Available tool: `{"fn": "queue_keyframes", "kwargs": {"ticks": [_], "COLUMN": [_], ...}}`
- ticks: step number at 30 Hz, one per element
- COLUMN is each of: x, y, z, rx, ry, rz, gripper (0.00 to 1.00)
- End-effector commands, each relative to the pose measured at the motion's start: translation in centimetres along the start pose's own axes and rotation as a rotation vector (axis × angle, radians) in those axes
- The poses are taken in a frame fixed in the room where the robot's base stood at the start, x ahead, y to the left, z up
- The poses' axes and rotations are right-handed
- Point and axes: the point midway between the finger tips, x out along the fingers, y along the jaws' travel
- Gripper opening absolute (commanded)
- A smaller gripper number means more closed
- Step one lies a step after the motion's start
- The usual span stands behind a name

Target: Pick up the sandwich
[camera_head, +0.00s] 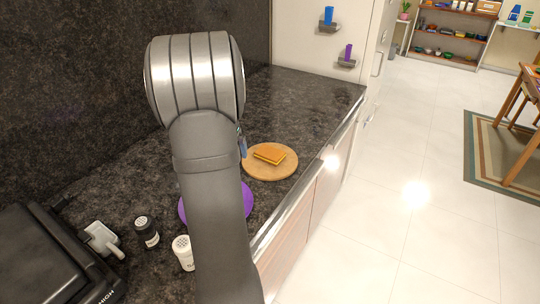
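The sandwich (270,154) is a flat orange-brown piece lying on a round wooden board (285,169) on the dark counter. My arm stands in front of the camera, left of the board. The tip of my gripper (242,146) shows only as a small bluish-grey part at the right edge of my arm, close to the board's left side. The fingers are mostly hidden behind my arm, so I cannot tell whether they are open. The sandwich rests on the board, and it appears apart from my gripper.
A purple plate (248,199) lies partly behind my arm. A black shaker (147,232) and a white shaker (183,253) stand at the front left, near a black appliance (45,255). The counter (310,100) is clear beyond the board. Its front edge drops off at right.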

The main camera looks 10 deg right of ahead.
Motion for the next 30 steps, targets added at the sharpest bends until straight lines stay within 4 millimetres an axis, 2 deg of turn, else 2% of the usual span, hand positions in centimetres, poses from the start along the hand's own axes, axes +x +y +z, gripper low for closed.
{"fn": "queue_keyframes", "kwargs": {"ticks": [1, 6, 9, 12, 16, 24, 30], "x": [-1.9, -6.4, -8.0, -8.6, -7.3, -1.5, 1.9], "y": [2.0, 7.2, 9.1, 10.0, 10.4, 10.9, 11.1], "z": [-1.1, -3.2, -3.8, -4.1, -4.4, -5.6, -6.3], "rx": [0.064, 0.241, 0.305, 0.337, 0.345, 0.343, 0.342], "ry": [0.043, 0.156, 0.196, 0.215, 0.218, 0.215, 0.217], "rz": [0.010, 0.044, 0.054, 0.059, 0.062, 0.063, 0.061], "gripper": [1.00, 1.00, 1.00, 1.00, 1.00, 1.00, 1.00]}}
